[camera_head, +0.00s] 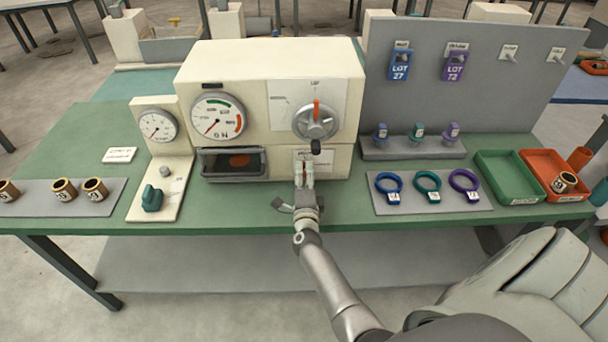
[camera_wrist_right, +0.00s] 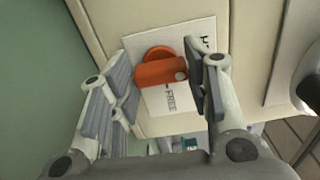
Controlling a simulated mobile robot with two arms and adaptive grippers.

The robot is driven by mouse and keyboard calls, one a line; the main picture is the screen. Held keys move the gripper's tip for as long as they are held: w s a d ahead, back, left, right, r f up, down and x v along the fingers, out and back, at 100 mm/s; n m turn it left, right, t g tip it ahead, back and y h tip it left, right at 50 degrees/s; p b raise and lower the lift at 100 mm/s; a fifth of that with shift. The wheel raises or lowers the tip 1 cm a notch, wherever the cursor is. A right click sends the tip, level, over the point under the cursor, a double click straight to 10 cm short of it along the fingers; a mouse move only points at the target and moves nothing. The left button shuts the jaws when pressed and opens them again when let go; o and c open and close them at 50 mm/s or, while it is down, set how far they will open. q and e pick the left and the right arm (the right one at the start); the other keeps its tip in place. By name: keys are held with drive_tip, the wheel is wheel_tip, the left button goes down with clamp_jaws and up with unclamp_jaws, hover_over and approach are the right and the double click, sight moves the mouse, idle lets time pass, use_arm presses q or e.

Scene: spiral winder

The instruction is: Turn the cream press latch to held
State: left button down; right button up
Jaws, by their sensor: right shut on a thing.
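The cream press (camera_head: 268,75) stands at the back of the green table. Its latch, an orange lever (camera_wrist_right: 158,73) on a round orange base, sits on a white label plate (camera_wrist_right: 200,40) in the wrist view. The word FREE shows beside the lever; a second word at the plate's edge is cut off and partly hidden. My right gripper (camera_head: 304,178) is at the press's lower right front, shut on the latch, with a finger on each side of it (camera_wrist_right: 165,70). My left gripper is not in view.
A grey mat with coloured rings (camera_head: 428,206) lies to the right. The table's front edge is close below.

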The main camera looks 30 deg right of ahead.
drive_tip(key=shift+f+n, duration=0.1)
drive_tip(key=shift+n, duration=0.2)
drive_tip(key=o, duration=1)
drive_tip(key=shift+v, duration=3.75)
